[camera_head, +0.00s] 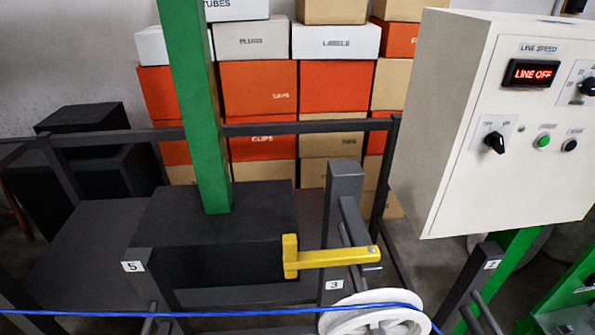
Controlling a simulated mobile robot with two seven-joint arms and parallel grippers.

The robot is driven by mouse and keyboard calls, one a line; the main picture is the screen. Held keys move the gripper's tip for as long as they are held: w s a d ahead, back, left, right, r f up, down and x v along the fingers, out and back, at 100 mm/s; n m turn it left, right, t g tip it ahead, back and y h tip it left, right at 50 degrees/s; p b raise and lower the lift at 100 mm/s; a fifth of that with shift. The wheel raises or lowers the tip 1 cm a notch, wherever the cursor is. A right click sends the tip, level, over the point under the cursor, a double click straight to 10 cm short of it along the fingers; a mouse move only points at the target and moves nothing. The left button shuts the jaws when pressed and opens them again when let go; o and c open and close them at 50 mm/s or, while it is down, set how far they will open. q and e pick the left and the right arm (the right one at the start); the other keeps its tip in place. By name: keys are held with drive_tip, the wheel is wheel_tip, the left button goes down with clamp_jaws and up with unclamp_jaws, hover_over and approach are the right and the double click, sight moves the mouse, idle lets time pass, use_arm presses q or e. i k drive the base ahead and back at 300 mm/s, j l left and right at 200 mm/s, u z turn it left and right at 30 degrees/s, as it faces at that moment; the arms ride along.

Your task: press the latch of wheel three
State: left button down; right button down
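A grey post (343,190) labelled 3 stands at the lower middle. A yellow lever (335,257) sticks out roughly level across the post, with a wider upright plate at its left end and a small grey part under its right end. It appears to be the latch of wheel three. A white wheel (372,321) sits below it, cut off by the bottom edge. The blue cable (250,312) runs across the bottom and passes over the wheel, in front of its upper part. Neither of my grippers is in view.
Posts labelled 5 (143,262) and 2 (486,268) stand to either side. A white control box (470,150) at the right reads "LINE OFF". A green column (200,110) rises from a dark block (165,225). Stacked boxes (262,88) fill the back.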

sight(293, 259)
drive_tip(key=l+u, duration=0.3)
drive_tip(key=l, duration=0.2)
drive_tip(key=l+u, duration=0.35)
drive_tip(key=k+l+u, duration=0.15)
drive_tip(key=l+u, duration=0.15)
drive_tip(key=l, duration=0.25)
drive_tip(key=k+l+u, duration=0.2)
drive_tip(key=l+u, duration=0.15)
drive_tip(key=l, duration=0.1)
